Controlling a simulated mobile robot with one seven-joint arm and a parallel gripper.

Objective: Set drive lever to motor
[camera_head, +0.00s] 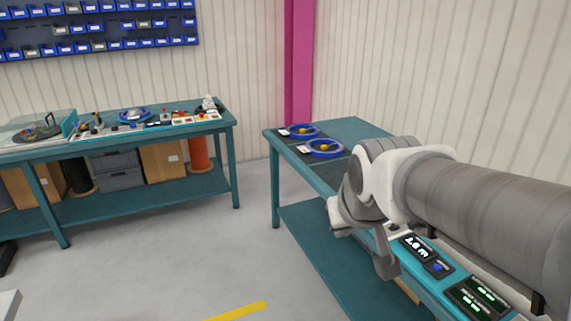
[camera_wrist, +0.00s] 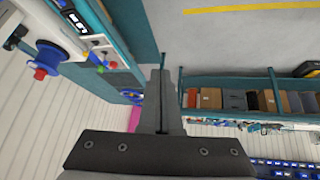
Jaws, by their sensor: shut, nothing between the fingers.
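My gripper (camera_head: 387,268) is shut and empty at the front of the teal bench on the right, close to the machine's control panel (camera_head: 440,262) with its lit displays. In the wrist view my gripper's fingers (camera_wrist: 160,72) are together with nothing between them. That view also shows the machine (camera_wrist: 72,22) at the upper left, with a display, small red buttons and a blue part with a red knob (camera_wrist: 41,73). I cannot make out which part is the drive lever or how it is set; my arm hides much of the machine in the head view.
Two blue reels (camera_head: 324,148) lie on the far end of the right bench (camera_head: 355,128). A second bench (camera_head: 185,130) at the left carries a turntable-like device and small parts. Open grey floor (camera_head: 170,240) lies between the benches. A magenta column (camera_head: 298,60) stands behind.

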